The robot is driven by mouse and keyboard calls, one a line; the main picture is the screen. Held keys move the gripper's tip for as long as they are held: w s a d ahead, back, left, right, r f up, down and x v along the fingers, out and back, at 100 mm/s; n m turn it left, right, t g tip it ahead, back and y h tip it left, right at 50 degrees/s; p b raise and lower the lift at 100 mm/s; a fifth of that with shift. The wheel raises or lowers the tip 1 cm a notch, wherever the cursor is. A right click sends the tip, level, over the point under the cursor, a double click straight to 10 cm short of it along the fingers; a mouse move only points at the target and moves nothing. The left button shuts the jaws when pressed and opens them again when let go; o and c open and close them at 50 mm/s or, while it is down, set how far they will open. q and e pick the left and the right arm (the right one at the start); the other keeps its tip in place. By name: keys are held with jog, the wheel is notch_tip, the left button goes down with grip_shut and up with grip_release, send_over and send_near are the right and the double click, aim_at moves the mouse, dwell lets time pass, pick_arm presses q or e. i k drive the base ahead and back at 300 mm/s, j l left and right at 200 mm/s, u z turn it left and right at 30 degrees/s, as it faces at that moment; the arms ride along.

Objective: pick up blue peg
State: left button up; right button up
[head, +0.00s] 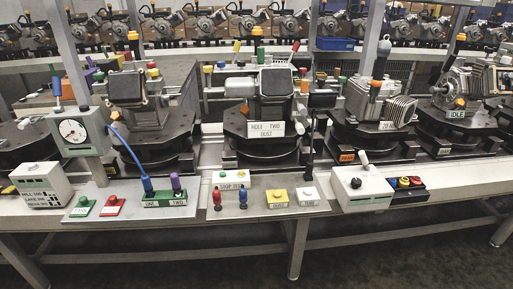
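A small upright blue peg (242,194) stands at the front of the light grey panel (255,207), below a white label block. A similar red peg (217,198) stands to its left, apart from it. Another blue upright piece, a plug (147,186) with a blue cord, sits in a green block (165,199) further left, beside a purple plug (175,184). Neither of my grippers is in view, and nothing is seen touching the blue peg.
A yellow button box (277,198) and a white button box (308,196) stand right of the blue peg. A thin black post (310,140) rises behind them. Dark machine fixtures (263,128) line the conveyor behind. A white switch box (361,188) stands further right.

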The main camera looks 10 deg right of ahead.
aim_at(243, 191)
jog(key=i+j+z, duration=0.35)
jog(key=i+j, duration=0.15)
jog(key=i+j+z, duration=0.3)
jog(key=i+j, duration=0.25)
jog(key=j, duration=0.15)
